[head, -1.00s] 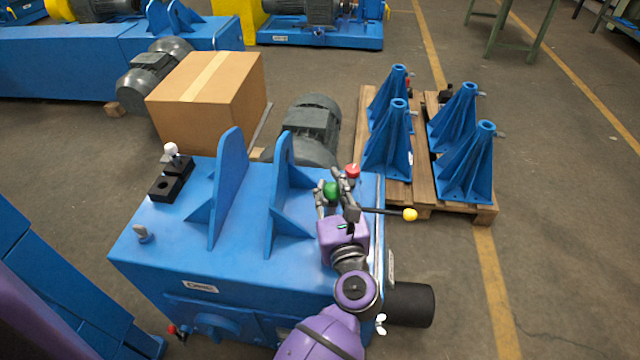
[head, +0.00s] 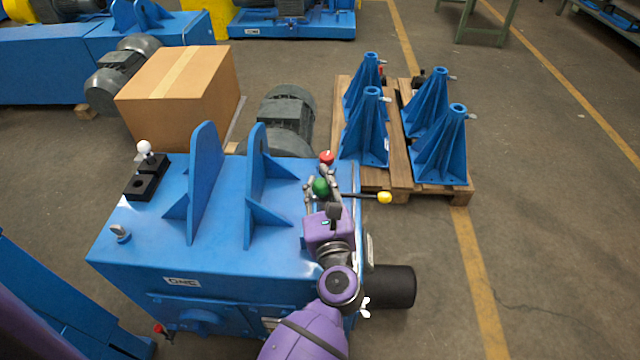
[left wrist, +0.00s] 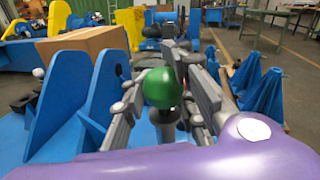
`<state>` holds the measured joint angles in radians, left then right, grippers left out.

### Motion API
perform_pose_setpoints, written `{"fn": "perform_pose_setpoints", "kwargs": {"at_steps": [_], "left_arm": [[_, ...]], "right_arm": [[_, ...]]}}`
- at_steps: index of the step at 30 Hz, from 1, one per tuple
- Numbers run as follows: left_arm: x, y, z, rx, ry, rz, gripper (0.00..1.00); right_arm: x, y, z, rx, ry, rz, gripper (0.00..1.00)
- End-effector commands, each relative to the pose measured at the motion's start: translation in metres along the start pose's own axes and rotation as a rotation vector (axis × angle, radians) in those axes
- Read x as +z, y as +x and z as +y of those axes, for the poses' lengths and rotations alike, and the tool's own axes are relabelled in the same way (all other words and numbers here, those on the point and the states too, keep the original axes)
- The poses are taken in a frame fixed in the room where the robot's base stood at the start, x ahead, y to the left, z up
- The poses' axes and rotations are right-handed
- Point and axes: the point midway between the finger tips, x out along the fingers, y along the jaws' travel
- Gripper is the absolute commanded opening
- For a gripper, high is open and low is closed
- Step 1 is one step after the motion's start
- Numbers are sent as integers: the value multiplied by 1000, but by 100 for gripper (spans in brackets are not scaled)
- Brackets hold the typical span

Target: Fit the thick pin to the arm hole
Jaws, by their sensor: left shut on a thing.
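A green ball knob (head: 320,187) on a grey stem is between the fingers of my left gripper (head: 322,184), above the right end of the blue machine top. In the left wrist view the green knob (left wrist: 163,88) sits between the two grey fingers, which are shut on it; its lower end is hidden. A white-knobbed pin (head: 145,148) stands at a black block (head: 140,190) on the left of the machine. Two upright blue plates (head: 205,165) rise from the middle. I cannot tell which pin is the thick one. My right gripper is out of view.
A red knob (head: 327,157) and a black lever with a yellow knob (head: 384,197) are close to the gripper. A grey pin (head: 120,234) stands at the front left. A carton (head: 180,95) and motor (head: 285,115) are behind. Blue stands (head: 440,150) are on a pallet.

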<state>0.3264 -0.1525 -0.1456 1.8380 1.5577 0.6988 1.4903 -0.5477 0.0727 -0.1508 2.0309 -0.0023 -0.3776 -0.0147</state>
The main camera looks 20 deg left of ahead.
Motion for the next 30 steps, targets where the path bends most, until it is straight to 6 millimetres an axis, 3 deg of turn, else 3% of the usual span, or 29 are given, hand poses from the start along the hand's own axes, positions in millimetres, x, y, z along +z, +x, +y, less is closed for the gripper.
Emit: {"fn": "perform_pose_setpoints", "kwargs": {"at_steps": [7, 15, 30], "left_arm": [[-29, -1, 4, 0, 3, 5, 0], [-52, -1, 8, 1, 1, 5, 0], [-55, 0, 8, 0, -1, 1, 0]], "right_arm": [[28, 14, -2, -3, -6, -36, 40], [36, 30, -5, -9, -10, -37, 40], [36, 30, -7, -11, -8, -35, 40]]}}
